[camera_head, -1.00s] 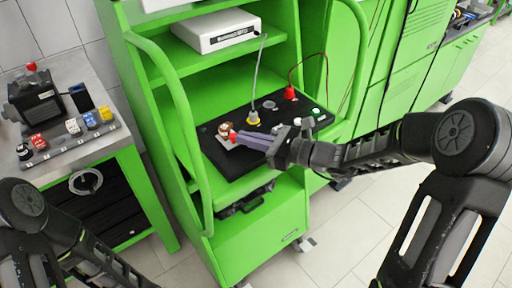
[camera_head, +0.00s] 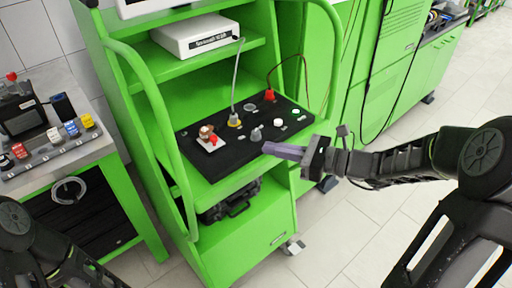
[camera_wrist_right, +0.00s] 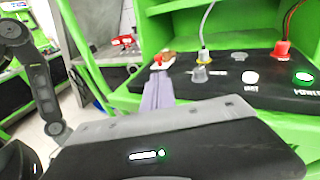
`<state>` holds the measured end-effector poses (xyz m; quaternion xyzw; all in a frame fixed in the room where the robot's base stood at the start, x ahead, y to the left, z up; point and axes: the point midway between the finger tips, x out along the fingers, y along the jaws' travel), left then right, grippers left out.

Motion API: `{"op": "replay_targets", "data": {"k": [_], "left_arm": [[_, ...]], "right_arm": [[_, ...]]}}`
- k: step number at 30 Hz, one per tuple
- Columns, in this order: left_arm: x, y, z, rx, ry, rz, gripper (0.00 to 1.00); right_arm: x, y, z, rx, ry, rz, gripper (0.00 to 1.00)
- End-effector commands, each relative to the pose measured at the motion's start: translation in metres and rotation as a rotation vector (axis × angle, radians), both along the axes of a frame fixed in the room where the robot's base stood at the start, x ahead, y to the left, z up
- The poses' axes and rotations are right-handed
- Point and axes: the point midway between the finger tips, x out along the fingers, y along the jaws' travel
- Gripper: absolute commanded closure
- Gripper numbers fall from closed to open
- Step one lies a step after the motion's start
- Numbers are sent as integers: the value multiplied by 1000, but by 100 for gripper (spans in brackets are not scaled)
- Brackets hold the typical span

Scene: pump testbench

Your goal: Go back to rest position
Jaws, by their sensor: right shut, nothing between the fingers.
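My right gripper (camera_head: 272,149) is shut and empty, with long purple-grey fingers, and it also shows in the right wrist view (camera_wrist_right: 156,84). In the head view its fingertips are over the front right part of the black panel (camera_head: 190,146) of the green testbench. The small brass part with a red handle on a white base (camera_head: 210,139) stands on the panel, left of the fingers and apart from them. My left arm shows at the lower left of the head view, but its gripper is out of view.
The panel bears a grey cable connector (camera_head: 234,122), a red plug (camera_head: 269,95) and several buttons. The green frame's post (camera_head: 170,150) stands left of the panel. A side table (camera_head: 92,150) with colored parts stands left. Open floor (camera_head: 345,230) lies at right.

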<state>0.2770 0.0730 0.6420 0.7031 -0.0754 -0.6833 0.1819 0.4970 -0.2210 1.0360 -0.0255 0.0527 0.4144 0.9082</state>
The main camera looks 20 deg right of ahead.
Motion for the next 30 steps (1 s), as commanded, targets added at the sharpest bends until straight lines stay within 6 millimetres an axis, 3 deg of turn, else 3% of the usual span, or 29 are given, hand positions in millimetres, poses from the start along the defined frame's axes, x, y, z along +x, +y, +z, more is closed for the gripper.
{"op": "replay_targets", "data": {"k": [6,22,26,29,30], "left_arm": [[0,0,-2,-1,-1,-1,52],[0,0,-1,0,-1,0,52],[1,0,-2,0,-1,0,52],[0,0,-2,0,-1,0,52],[0,0,-2,0,-1,0,52]], "right_arm": [[-8,-9,1,1,2,0,100],[-7,-10,-1,-20,-8,-4,100],[-6,-17,-28,-155,9,-14,100],[-16,-25,-73,-364,45,17,100],[-23,-27,-97,-460,65,48,100]]}}
